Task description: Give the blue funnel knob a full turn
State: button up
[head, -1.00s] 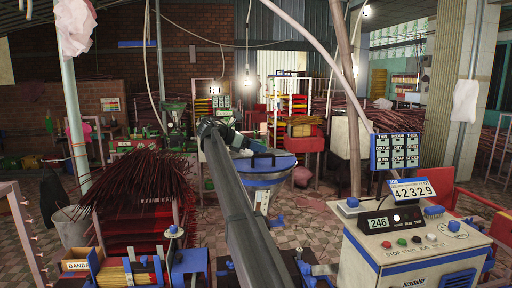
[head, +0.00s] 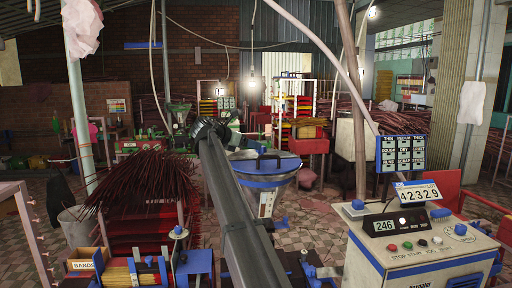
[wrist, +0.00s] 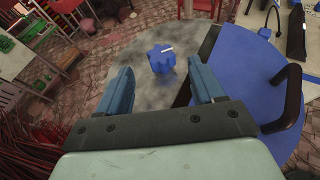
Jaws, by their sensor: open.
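The blue knob (wrist: 161,58) is lobed, with a white mark on its top, and stands on a grey round surface (wrist: 140,93) in the wrist view. My gripper (wrist: 160,68) is open, its two blue fingers spread to the left and right of the knob in the picture. I see no contact, and the height gap is hard to judge. In the head view my gripper (head: 226,130) is at the far end of my arm, by the left rim of the funnel (head: 264,180). I cannot make out the knob there.
A blue lid (wrist: 245,85) with a black handle (wrist: 285,100) lies close to the right finger. In the head view, a control console (head: 415,255) stands at front right and a pile of dark red incense sticks (head: 145,180) at left. Tiled floor shows around the funnel.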

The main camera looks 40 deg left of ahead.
jog(key=shift+v, duration=3.5)
jog(key=shift+w+a+h, duration=0.1)
jog(key=shift+a+h, duration=0.2)
jog(key=shift+w+d+f, duration=0.15)
jog(key=shift+w+d, duration=0.05)
jog(key=x, duration=1.3)
jog(key=shift+w, duration=0.15)
jog(key=c, duration=1)
jog(key=shift+o, duration=0.2)
jog(key=shift+a, duration=0.1)
jog(key=shift+m+h, duration=0.3)
jog(key=shift+m, duration=0.2)
